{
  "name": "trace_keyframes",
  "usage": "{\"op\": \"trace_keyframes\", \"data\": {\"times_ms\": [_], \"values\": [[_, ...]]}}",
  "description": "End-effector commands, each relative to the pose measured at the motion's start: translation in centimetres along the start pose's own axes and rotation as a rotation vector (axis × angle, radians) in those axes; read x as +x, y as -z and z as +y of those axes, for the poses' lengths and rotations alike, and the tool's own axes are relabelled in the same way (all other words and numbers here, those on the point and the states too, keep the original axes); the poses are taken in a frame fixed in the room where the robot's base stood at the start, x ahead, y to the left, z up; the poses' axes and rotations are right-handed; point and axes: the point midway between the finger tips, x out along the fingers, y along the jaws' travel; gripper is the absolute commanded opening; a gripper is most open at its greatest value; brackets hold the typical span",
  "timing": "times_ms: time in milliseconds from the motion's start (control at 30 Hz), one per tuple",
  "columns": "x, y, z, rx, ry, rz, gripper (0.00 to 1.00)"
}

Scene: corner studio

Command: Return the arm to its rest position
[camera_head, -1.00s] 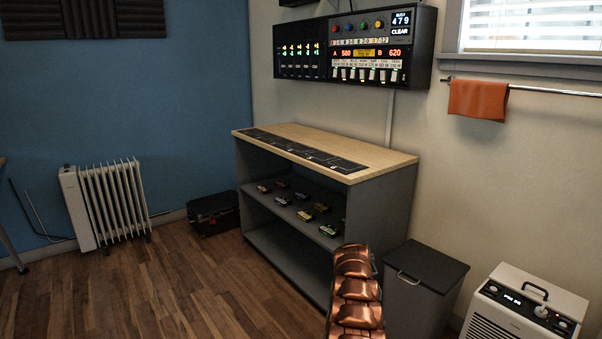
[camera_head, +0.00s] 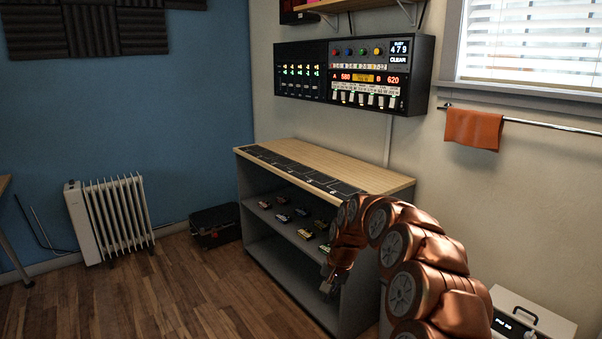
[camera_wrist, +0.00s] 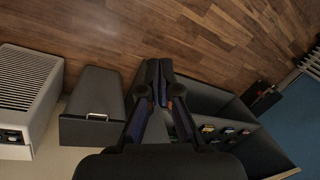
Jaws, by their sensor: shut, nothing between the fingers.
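My copper-coloured arm curves up from the lower right in the head view and bends down in front of the shelf unit. My gripper (camera_head: 328,283) hangs at its end, small and dark, in front of the right part of the shelf unit. In the wrist view my gripper (camera_wrist: 160,68) points at the wooden floor, its fingers together with nothing between them. The grey shelf unit (camera_head: 361,290) has a wooden top with a dark marked strip, and several toy cars (camera_head: 305,234) stand on its middle shelf. My arm hides part of its right side.
A grey lidded bin (camera_wrist: 92,130) and a white appliance (camera_head: 520,318) stand right of the shelf unit. A black case (camera_head: 215,226) and a white radiator (camera_head: 110,220) stand to the left. A control panel (camera_head: 352,75) hangs above. The floor at left is clear.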

Motion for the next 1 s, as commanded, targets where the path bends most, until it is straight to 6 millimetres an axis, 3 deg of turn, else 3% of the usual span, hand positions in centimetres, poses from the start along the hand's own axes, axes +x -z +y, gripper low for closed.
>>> {"op": "trace_keyframes", "data": {"times_ms": [33,100,467,767,1000], "values": [[-2.4,-1.1,-0.3,-0.025,0.007,-0.008,0.00],[-4.4,-2.7,-0.4,-0.056,0.013,-0.023,0.00],[-14.5,-10.7,0.9,-0.216,0.006,-0.072,0.00],[-21.5,-17.6,4.2,-0.320,-0.035,-0.101,0.00],[-26.0,-23.2,7.9,-0.376,-0.085,-0.122,0.00]]}}
